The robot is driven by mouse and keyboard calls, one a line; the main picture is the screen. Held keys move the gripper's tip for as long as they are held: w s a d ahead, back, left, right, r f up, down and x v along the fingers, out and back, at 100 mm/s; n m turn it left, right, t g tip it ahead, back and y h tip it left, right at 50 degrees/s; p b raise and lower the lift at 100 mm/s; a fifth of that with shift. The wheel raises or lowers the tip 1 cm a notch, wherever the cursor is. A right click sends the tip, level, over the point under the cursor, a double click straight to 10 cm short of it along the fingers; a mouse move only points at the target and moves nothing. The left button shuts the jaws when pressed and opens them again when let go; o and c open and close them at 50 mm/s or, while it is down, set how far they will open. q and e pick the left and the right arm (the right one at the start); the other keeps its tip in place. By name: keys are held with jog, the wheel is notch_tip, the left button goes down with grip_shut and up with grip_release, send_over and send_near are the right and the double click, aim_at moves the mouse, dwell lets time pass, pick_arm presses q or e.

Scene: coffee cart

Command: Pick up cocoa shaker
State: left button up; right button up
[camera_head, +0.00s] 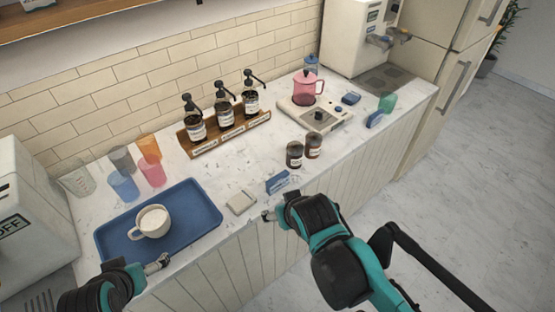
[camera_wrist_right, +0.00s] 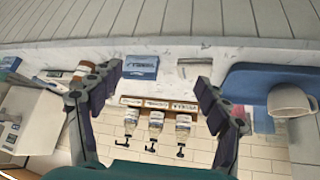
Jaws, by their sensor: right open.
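Two dark brown jars with labels, a left one (camera_head: 294,155) and a right one (camera_head: 314,145), stand upright side by side on the counter; I cannot read which is the cocoa shaker. In the right wrist view a brown jar (camera_wrist_right: 84,69) shows partly behind a finger. My right gripper (camera_head: 268,214) is open and empty at the counter's front edge, in front and to the left of the jars. Its spread fingers also show in the wrist view (camera_wrist_right: 160,78). My left gripper (camera_head: 158,263) is by the blue tray's front edge; its jaw opening is unclear.
A blue box (camera_head: 277,182) and a pale square item (camera_head: 241,202) lie near the front edge. A blue tray (camera_head: 205,193) holds a white cup (camera_head: 152,221). A wooden bottle rack (camera_head: 232,133) and a pink pitcher (camera_head: 306,88) stand behind.

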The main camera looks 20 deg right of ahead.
jog(key=w+d+f+m+t+h+b, duration=0.1)
jog(key=w+d+f+m+h+b, duration=0.3)
jog(key=w+d, duration=0.5)
jog(key=m+t+h+b, duration=0.1)
jog(key=m+t+h, duration=0.2)
jog(key=h, duration=0.2)
send_near(295, 149)
jog(key=w+d+f, duration=0.2)
jog(key=w, duration=0.1)
jog(key=shift+f, duration=0.3)
jog(key=x, duration=0.2)
jog(key=shift+w+d+b, duration=0.2)
jog(key=shift+b, duration=0.2)
jog(key=b+x, duration=0.1)
jog(key=x, duration=0.1)
jog(key=b+x, duration=0.1)
jog(key=x, duration=0.2)
jog(key=shift+d+r, duration=0.1)
jog(key=shift+r, duration=0.3)
jog(key=c, duration=1.3)
